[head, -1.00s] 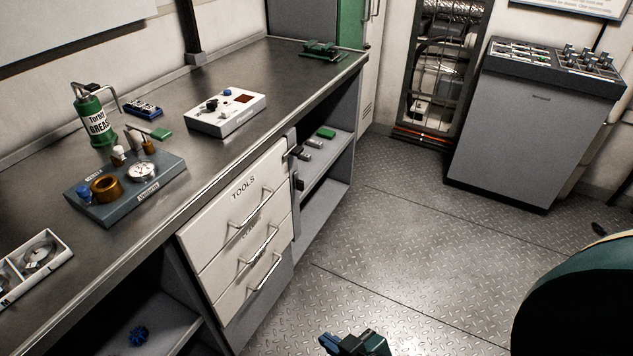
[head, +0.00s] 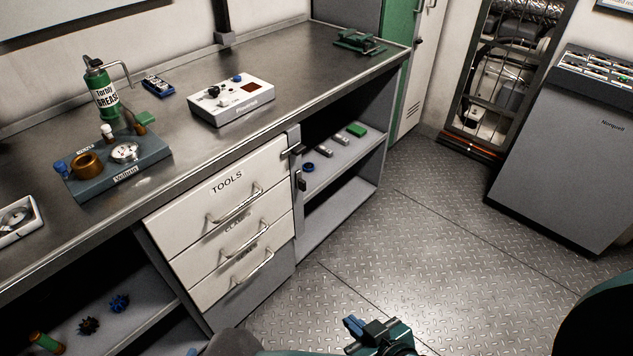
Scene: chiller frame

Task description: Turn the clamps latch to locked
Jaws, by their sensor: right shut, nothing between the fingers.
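The drawer unit under the bench has a top drawer marked TOOLS (head: 190,215) and a middle drawer (head: 262,226) whose faint label seems to read CLAMPS. Two small dark latch-like pieces stick out at the unit's right edge, an upper one (head: 293,151) and a lower one (head: 300,181). I cannot tell their settings from here. All drawers look closed. My right gripper (head: 355,327) is low at the bottom edge, over the floor, right of and below the drawers. It is shut, empty and apart from the latches. My left gripper is out of view.
The bench (head: 290,70) carries a grease can (head: 103,90), a gauge block (head: 125,172) and a white control box (head: 232,102). An open shelf (head: 340,165) holding small parts lies right of the drawers. The floor (head: 420,230) is clear toward the grey cabinet (head: 565,150).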

